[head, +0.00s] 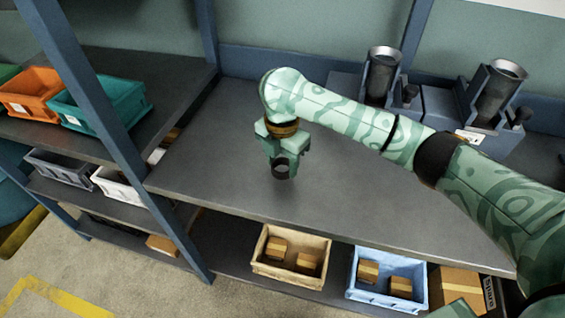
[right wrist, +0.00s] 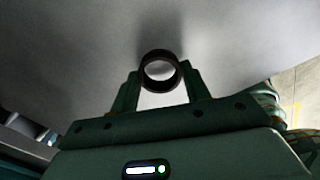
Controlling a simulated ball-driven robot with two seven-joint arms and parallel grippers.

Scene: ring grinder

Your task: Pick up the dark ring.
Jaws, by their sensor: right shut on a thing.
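The dark ring (right wrist: 160,55) is between the two fingers of my right gripper (right wrist: 161,80) in the right wrist view. The gripper is shut on it, one finger on each side. In the head view the ring (head: 281,172) shows at the fingertips of my right gripper (head: 284,158), over the grey worktop (head: 215,180). I cannot tell whether the ring touches the worktop or hangs just above it. My left gripper is not in view.
Two grey machines with dark cylinders (head: 382,75) (head: 494,92) stand at the back right. A blue post (head: 100,130) rises at the left, by shelves with an orange bin (head: 30,90) and a teal bin (head: 105,102). Bins with boxes sit below the front edge. The worktop around the gripper is clear.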

